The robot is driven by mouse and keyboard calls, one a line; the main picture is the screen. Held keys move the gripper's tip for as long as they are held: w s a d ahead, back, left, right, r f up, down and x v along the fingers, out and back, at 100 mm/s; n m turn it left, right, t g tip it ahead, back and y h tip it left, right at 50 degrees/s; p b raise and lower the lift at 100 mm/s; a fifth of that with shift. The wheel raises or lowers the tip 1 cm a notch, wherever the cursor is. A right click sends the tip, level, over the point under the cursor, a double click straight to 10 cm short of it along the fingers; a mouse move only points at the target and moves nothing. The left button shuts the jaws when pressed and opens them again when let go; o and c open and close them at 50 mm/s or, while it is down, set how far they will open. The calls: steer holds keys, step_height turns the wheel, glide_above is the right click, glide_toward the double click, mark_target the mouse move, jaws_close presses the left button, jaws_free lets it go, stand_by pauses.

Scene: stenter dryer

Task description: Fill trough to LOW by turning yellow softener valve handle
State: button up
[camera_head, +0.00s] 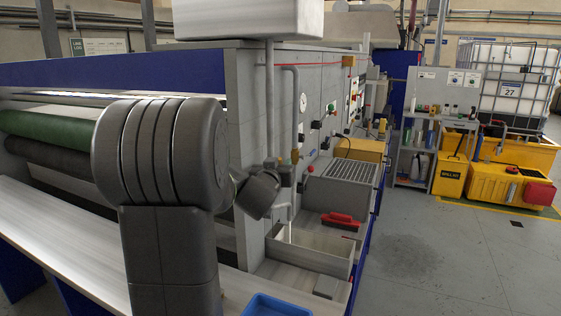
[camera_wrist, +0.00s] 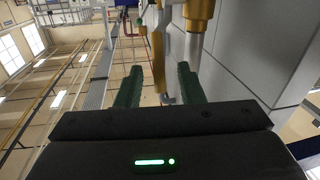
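The softener pipe (camera_head: 291,105) comes down the machine's side to a valve with a small yellow part (camera_head: 295,156). In the wrist view a brass-yellow valve body (camera_wrist: 199,14) sits at the top, and a narrow yellow-orange handle (camera_wrist: 158,60) hangs between the fingers. My gripper (camera_wrist: 158,88) has its two green fingers apart, one each side of the handle, with gaps visible. In the head view my wrist hides most of the valve. A pale vertical spout or stream (camera_head: 288,228) shows below it, over the trough (camera_head: 310,243). I cannot tell the trough's level.
A red-handled tool (camera_head: 340,220) lies behind the trough. A grated box (camera_head: 345,174) stands further back. A blue tray (camera_head: 278,305) is at the front. The floor (camera_head: 430,240) to the right is clear.

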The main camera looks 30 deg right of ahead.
steer(key=shift+w+d, duration=0.5)
steer(key=shift+w, duration=0.05)
jaws_close()
steer(key=shift+f+b, duration=0.15)
steer(key=shift+b, duration=0.2)
